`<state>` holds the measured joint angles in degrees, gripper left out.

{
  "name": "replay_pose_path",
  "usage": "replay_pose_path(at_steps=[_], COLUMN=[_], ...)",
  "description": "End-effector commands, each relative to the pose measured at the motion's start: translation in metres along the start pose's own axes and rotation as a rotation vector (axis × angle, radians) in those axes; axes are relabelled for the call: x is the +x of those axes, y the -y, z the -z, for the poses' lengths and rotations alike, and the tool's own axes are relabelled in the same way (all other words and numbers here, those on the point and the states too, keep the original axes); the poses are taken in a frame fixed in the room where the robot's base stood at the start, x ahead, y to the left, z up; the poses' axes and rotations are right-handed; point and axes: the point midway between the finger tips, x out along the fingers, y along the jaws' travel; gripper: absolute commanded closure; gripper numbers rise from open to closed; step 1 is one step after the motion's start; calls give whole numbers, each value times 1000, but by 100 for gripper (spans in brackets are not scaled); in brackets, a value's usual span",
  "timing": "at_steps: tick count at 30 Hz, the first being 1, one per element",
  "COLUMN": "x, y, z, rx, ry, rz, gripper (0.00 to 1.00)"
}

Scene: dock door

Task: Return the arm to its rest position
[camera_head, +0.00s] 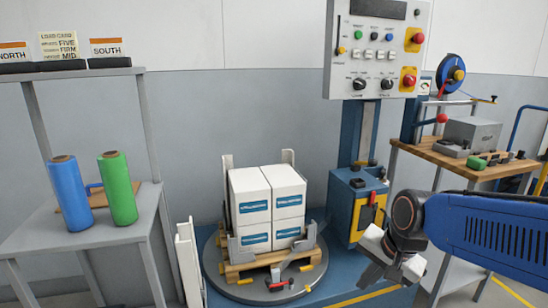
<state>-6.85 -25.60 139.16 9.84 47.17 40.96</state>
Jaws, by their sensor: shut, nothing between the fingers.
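My blue arm reaches in from the right edge of the head view, with a dark wrist joint. My gripper (388,262) is at its end, in front of the lower right of the blue machine base. Its fingers are shut with nothing between them. It is apart from the pallet and the boxes. The fingertips are small and partly hidden by the wrist.
White boxes (267,204) stand on a wooden pallet (236,272) on a round turntable (212,264). A control panel (376,62) rises behind. A grey shelf (35,235) at left holds blue (69,192) and green (118,187) rolls. A wooden bench (440,158) stands right.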

Motion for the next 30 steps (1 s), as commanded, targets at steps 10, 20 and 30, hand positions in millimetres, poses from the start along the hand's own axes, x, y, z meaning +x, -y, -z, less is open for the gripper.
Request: replay_pose_path(at_steps=[10,20,30], x=[-47,-62,-62], y=[-79,-115,-116], z=[-24,-38,-38], rx=[-485,-719,-728], ry=[-107,-142,-142], rz=[-65,-126,-128], gripper=[100,100,100])
